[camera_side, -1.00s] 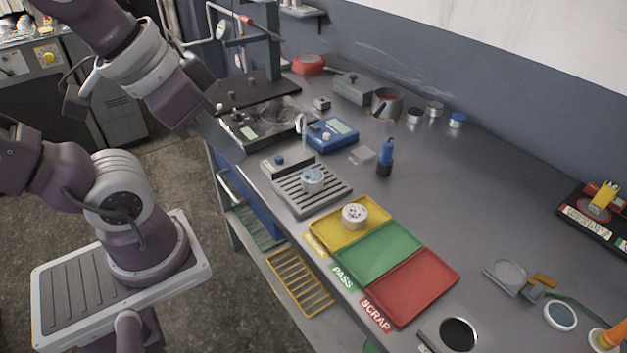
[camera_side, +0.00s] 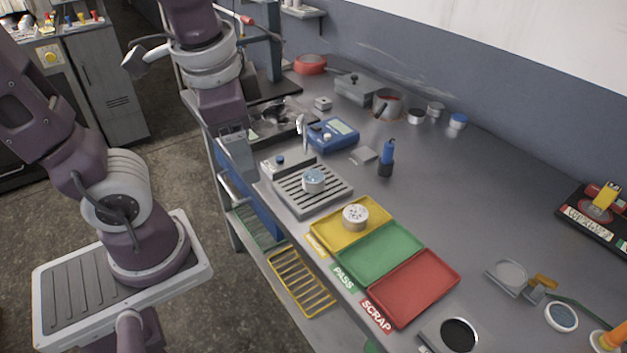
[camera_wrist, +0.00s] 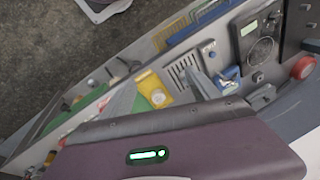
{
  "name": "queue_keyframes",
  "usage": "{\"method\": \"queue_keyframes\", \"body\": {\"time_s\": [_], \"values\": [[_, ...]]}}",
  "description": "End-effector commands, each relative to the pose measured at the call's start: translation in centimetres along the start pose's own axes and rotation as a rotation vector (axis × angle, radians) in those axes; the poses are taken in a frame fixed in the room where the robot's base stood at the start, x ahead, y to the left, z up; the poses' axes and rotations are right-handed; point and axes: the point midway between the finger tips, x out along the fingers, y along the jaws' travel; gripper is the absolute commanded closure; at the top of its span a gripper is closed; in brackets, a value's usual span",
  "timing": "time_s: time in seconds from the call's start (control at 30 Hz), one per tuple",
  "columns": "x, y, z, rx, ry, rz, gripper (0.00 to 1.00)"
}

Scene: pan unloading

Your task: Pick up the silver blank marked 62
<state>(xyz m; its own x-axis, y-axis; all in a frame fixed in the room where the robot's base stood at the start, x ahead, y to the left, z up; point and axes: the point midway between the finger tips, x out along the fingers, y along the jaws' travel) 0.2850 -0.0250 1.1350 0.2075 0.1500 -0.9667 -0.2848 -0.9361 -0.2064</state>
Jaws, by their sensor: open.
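A round pale blank (camera_side: 355,215) sits in the yellow tray (camera_side: 379,235); a pale disc, likely the same blank (camera_wrist: 157,97), shows on the yellow patch in the wrist view. I cannot read a number on either. My gripper (camera_side: 240,176) hangs pointing down, left of the slotted stand, near the bench's left edge, apart from both blanks. In the wrist view its grey fingers are spread, with nothing between them (camera_wrist: 163,88).
Green (camera_side: 378,252) and red (camera_side: 415,287) trays adjoin the yellow one. A blue meter (camera_side: 332,133) and a blue bottle (camera_side: 386,160) stand behind the slotted stand. A press column (camera_side: 273,45) rises at the back left.

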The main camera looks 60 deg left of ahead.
Motion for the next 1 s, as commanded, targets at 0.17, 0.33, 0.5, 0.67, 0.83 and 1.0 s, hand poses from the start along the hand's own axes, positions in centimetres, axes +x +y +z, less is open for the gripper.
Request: {"method": "queue_keyframes", "body": {"time_s": [0.17, 0.33, 0.5, 0.67, 0.83, 1.0], "values": [[5.9, -2.1, -3.6, 0.493, -0.372, -0.157, 0.30], [12.7, -2.7, -7.8, 0.969, -0.682, -0.353, 0.30], [17.9, -2.0, -10.6, 1.294, -0.881, -0.519, 0.30], [19.8, -2.0, -11.4, 1.394, -0.940, -0.579, 0.30], [21.1, -3.9, -11.1, 1.395, -0.942, -0.577, 0.30], [22.9, -6.7, -10.9, 1.393, -0.942, -0.576, 0.30]]}}
